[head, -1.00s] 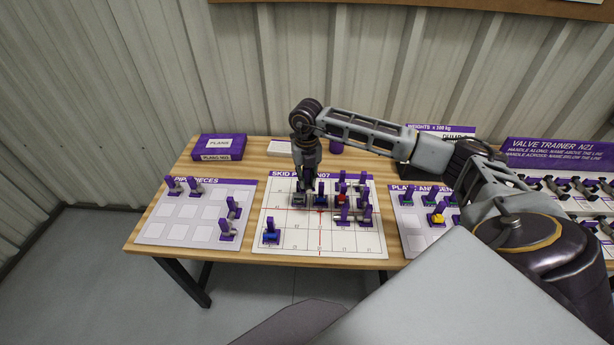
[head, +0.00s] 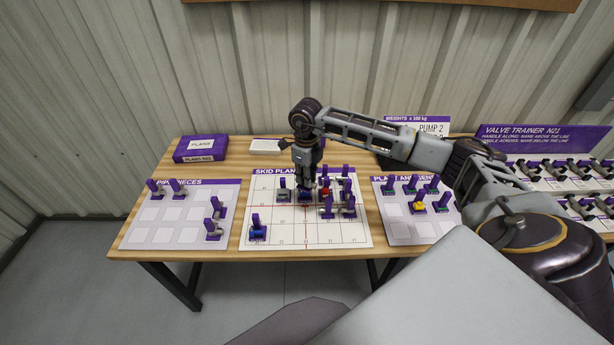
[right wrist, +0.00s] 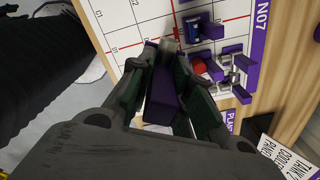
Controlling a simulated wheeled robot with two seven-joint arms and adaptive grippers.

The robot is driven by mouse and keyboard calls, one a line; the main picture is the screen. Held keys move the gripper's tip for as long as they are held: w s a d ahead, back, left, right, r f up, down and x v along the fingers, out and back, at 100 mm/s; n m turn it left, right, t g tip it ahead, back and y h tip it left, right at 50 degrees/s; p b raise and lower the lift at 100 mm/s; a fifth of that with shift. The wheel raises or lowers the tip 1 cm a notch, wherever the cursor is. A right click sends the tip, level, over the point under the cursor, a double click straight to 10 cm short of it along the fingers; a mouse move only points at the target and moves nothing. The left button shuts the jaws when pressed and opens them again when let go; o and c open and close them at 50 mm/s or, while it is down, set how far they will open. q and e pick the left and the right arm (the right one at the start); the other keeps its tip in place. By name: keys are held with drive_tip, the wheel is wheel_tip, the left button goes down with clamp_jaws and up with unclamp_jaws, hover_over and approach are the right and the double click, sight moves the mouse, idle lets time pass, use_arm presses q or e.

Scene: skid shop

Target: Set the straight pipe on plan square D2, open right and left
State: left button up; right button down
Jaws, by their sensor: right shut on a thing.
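In the right wrist view the gripper (right wrist: 168,72) is shut on the purple tab of a piece with a grey end, taken to be the straight pipe (right wrist: 167,46). The fingers hide most of it, so its open ends cannot be seen. It looks held above the board. The label of square D2 is too small to read in the head view. My left gripper is not in view.
Another blue piece (head: 258,233) is front left. The pipe pieces sheet (head: 150,238) is at left.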

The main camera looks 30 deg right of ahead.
sight(305, 188)
drive_tip(key=n, duration=0.6)
drive_tip(key=shift+w+a, duration=0.1)
drive_tip(key=shift+w, duration=0.05)
drive_tip(key=shift+f, duration=0.1)
idle(0.5)
drive_tip(key=shift+f+b, duration=0.75)
drive_tip(key=shift+f, duration=0.9)
drive_tip(key=shift+f+b, duration=0.75)
drive_tip(key=shift+f, duration=0.25)
drive_tip(key=shift+b, duration=0.35)
drive_tip(key=shift+f, duration=0.15)
drive_tip(key=shift+f+b, duration=2)
drive_tip(key=shift+f, duration=0.55)
